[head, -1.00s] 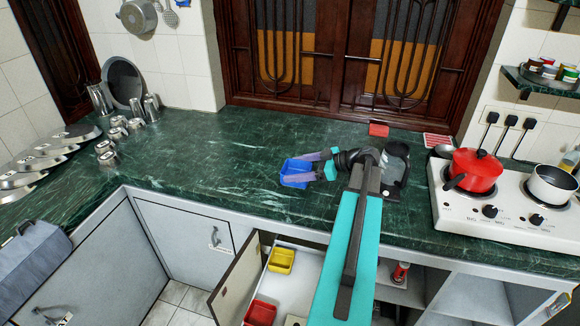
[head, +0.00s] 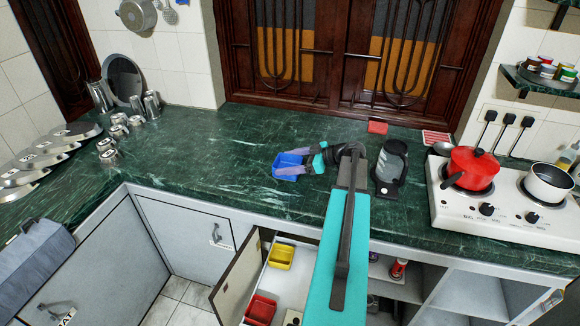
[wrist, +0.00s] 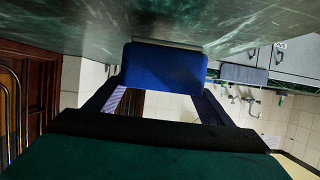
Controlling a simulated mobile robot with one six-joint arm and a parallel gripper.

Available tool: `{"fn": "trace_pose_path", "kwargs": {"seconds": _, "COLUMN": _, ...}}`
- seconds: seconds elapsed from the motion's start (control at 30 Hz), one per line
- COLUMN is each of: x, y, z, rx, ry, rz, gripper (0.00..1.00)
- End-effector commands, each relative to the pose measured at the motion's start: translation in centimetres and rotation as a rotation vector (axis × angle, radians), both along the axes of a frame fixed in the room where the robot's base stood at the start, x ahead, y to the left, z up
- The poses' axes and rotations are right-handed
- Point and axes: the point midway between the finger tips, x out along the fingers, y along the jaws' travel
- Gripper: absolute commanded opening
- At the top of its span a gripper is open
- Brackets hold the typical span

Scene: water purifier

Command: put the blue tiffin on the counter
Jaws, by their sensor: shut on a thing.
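The blue tiffin (head: 287,164) is a small open box at the middle of the green marble counter (head: 215,145). My gripper (head: 289,166) is shut on it, with one finger along each side. In the wrist view the tiffin (wrist: 165,68) fills the space between my fingers, close to the green counter surface (wrist: 90,22). I cannot tell whether its base touches the counter.
A dark purifier-like appliance (head: 391,165) stands to the right of my arm. Further right is a stove (head: 485,212) with a red pot (head: 471,168). Steel cups and plates are at the left. An open drawer below holds a yellow box (head: 281,256) and a red box (head: 260,310).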

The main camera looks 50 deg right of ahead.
Motion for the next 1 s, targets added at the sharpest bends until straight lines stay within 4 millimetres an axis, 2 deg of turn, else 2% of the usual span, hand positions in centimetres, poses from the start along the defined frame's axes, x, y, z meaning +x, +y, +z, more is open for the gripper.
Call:
{"fn": "trace_pose_path", "kwargs": {"seconds": 0.3, "x": 0.0, "y": -0.1, "z": -2.2, "rx": 0.000, "ry": 0.000, "rz": -0.001, "gripper": 0.51}}
{"fn": "trace_pose_path", "kwargs": {"seconds": 0.83, "x": 0.0, "y": 0.0, "z": -2.8, "rx": 0.000, "ry": 0.000, "rz": -0.001, "gripper": 0.51}}
{"fn": "trace_pose_path", "kwargs": {"seconds": 0.87, "x": 0.0, "y": -0.1, "z": -2.7, "rx": 0.000, "ry": 0.000, "rz": -0.001, "gripper": 0.80}}
{"fn": "trace_pose_path", "kwargs": {"seconds": 0.93, "x": 0.0, "y": -0.1, "z": -2.7, "rx": 0.000, "ry": 0.000, "rz": -0.001, "gripper": 0.92}}
{"fn": "trace_pose_path", "kwargs": {"seconds": 1.0, "x": 0.0, "y": -0.1, "z": -2.7, "rx": 0.000, "ry": 0.000, "rz": -0.001, "gripper": 0.93}}
